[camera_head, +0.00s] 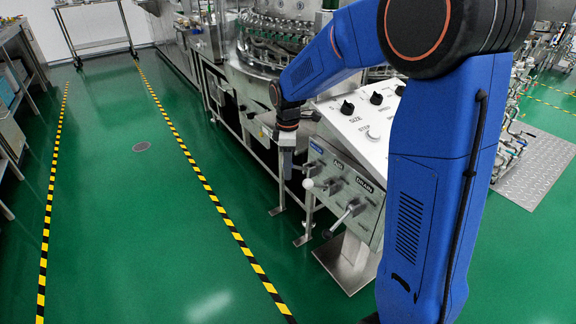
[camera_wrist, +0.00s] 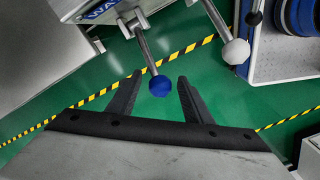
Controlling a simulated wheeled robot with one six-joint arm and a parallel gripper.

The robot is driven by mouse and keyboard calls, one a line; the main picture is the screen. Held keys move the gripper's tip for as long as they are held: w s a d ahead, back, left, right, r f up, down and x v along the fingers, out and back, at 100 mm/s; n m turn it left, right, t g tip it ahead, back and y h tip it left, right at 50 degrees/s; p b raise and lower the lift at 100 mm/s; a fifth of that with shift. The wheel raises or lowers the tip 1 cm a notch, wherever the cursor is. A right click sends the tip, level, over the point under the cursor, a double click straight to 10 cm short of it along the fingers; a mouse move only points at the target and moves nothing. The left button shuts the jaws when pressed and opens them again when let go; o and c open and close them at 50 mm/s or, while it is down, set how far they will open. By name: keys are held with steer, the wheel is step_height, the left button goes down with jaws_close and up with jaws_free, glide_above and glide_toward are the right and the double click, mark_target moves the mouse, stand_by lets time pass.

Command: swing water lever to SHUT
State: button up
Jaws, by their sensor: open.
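The water lever shows in the wrist view as a metal rod (camera_wrist: 146,48) ending in a blue ball (camera_wrist: 159,86). It comes out of a panel with a partly visible blue label starting "WA" (camera_wrist: 103,10). My gripper (camera_wrist: 160,78) is open, with one black finger on each side of the blue ball and visible gaps to both. In the head view my gripper (camera_head: 287,165) points down at the left end of the lever panel (camera_head: 345,190). The water lever is hidden there behind my gripper. The SHUT mark cannot be made out.
A neighbouring lever with a white ball (camera_wrist: 236,51) stands right of the blue ball in the wrist view. Green floor (camera_head: 180,200) is clear to the left.

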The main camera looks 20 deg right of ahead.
steer(key=shift+f, duration=0.1)
jaws_close()
steer(key=shift+a, duration=0.1)
step_height(320, 180, down, 13)
steer(key=t+h, duration=0.3)
steer(key=h, duration=0.9)
steer(key=shift+t, duration=0.4)
